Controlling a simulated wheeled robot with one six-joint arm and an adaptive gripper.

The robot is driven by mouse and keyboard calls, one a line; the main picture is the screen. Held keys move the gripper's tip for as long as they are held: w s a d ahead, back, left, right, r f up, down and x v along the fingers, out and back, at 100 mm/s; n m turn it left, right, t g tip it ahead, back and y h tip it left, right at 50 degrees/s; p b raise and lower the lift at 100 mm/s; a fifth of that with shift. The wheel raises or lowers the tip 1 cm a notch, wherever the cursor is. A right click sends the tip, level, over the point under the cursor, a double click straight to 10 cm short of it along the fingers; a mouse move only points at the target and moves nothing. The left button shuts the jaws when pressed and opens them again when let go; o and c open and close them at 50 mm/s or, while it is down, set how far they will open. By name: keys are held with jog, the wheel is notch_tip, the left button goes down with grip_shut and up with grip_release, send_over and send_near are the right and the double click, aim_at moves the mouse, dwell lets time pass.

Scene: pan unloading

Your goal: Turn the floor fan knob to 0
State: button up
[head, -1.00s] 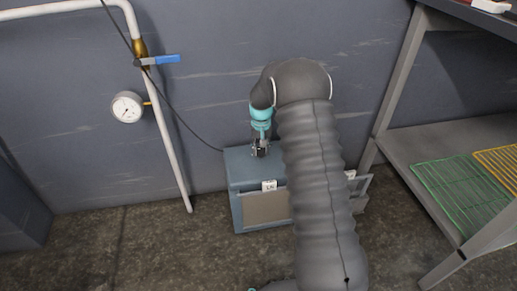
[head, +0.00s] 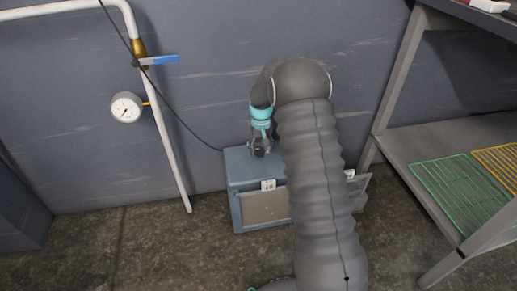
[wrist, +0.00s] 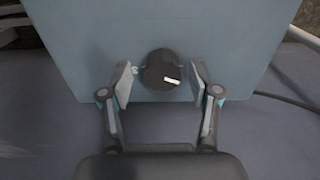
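The floor fan is a blue-grey box (head: 240,170) on the floor against the wall in the head view. Its top panel (wrist: 230,35) fills much of the wrist view. The round black knob (wrist: 155,66) sits near one edge of that panel, with a white mark pointing right and slightly down in the picture. A small printed mark shows just left of it. My gripper (wrist: 160,80) is open, with one finger on each side of the knob and a visible gap on both sides. In the head view my gripper (head: 260,148) is over the box's top, and the knob is hidden.
A grey shelf rack (head: 405,150) with green (head: 460,190) and yellow wire racks stands at right. A white pipe (head: 168,140) with a gauge (head: 126,107) and blue-handled valve (head: 160,60) is at left. A black cable (head: 190,128) runs to the box. Floor at front left is clear.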

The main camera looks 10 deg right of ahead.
aim_at(260, 149)
jog(key=shift+a, duration=0.1)
notch_tip(260, 149, up, 12)
dwell(0.6)
dwell(0.4)
jog(key=s+f, duration=0.2)
jog(key=s, duration=0.4)
jog(key=s+r+t+p, duration=0.1)
jog(key=s+r+t, duration=0.1)
jog(key=s+r, duration=0.5)
jog(key=s+r+t+p, duration=0.1)
jog(key=s+r, duration=0.6)
jog(key=s, duration=0.9)
jog(key=s+r+t+p, duration=0.1)
jog(key=s+r+t, duration=0.1)
jog(key=s+r, duration=0.4)
jog(key=shift+s+a+r+t, duration=0.3)
jog(key=shift+s+a+r, duration=0.1)
jog(key=shift+s, duration=2.4)
